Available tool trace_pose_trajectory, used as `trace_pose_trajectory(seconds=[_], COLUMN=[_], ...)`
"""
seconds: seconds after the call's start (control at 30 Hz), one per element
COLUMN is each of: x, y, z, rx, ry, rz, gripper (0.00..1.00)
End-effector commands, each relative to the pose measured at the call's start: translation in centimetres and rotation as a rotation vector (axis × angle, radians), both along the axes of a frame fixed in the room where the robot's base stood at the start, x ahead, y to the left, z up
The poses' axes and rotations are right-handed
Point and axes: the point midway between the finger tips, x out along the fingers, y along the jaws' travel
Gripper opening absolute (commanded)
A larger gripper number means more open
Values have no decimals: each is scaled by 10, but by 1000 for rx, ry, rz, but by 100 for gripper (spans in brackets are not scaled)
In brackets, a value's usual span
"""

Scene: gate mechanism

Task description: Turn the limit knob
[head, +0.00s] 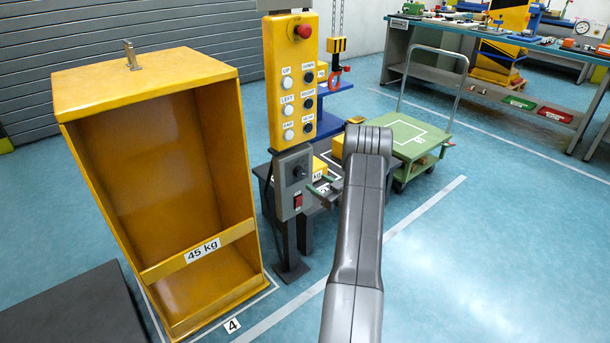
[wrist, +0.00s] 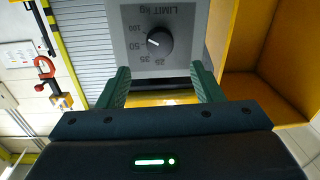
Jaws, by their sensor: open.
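The limit knob (wrist: 159,44) is a round black dial on a grey panel (wrist: 186,14) marked LIMIT kg. The panel appears upside down in the wrist view, with a ring of numbers around the knob. In the head view the knob (head: 299,171) sits on the grey box below the yellow button panel. My gripper (wrist: 158,78) is open and empty, its two green fingers pointing at the panel with the knob between and beyond them. The fingers (head: 325,186) also show in the head view, just right of the grey box. They appear apart from the knob.
A red switch (head: 298,201) is below the knob. The yellow button panel (head: 292,85) is above. A large yellow 45 kg box (head: 150,75) stands close on the left. A green cart (head: 408,135) stands behind my arm. Open floor lies to the right.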

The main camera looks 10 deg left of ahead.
Motion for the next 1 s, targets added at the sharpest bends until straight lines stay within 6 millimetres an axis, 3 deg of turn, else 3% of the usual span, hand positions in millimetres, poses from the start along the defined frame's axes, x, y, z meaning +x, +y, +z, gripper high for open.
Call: trace_pose_trajectory(seconds=[0.2, 0.4, 0.83, 1.0], x=[26, 41, 46, 46], y=[40, 61, 68, 68], z=[0, -1, 0, 0], rx=[-1, 0, 0, 0], ry=[-1, 0, 1, 1], rz=[3, 1, -1, -1], gripper=[60, 60, 60, 27])
